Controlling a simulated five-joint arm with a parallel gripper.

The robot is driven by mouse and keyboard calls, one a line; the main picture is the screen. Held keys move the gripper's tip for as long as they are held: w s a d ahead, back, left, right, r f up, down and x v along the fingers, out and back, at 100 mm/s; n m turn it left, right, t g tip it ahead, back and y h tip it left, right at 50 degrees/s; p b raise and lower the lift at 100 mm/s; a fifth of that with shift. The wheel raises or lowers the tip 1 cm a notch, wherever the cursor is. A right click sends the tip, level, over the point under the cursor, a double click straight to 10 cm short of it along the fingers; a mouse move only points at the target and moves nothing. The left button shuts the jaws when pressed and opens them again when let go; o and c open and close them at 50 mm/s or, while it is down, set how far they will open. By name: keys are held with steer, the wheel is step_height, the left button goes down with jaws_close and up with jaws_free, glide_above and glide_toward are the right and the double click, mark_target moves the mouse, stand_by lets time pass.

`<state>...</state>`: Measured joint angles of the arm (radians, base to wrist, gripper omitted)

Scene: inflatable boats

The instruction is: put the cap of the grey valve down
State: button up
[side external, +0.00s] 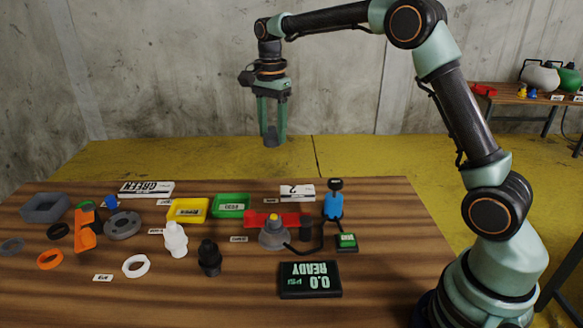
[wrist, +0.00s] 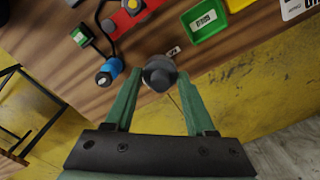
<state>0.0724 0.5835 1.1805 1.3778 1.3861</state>
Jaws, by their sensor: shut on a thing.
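My gripper (side external: 271,137) is high above the far edge of the table, pointing down and shut on a small dark grey cap (side external: 270,141). In the wrist view the grey cap (wrist: 159,73) sits between my two green fingertips, clear of the table. A flat grey round part (side external: 122,225) lies on the left of the table in the side view; I cannot tell whether it is the grey valve's body. A white fitting (side external: 175,239) and a black fitting (side external: 209,258) stand upright near the table's middle.
A grey tray (side external: 45,208), yellow tray (side external: 187,210) and green tray (side external: 231,206) stand along the back. A red part (side external: 293,220), blue part (side external: 333,206) and black display (side external: 310,280) are to the right. Orange parts and rings lie left.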

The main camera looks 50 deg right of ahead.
mark_target(276, 210)
steer(key=f, duration=1.3)
steer(key=d+f, duration=0.1)
steer(key=f, duration=0.6)
steer(key=shift+w+f, duration=0.3)
steer(key=shift+f, duration=0.05)
steer(key=shift+f, duration=0.1)
steer(key=o, duration=1.3)
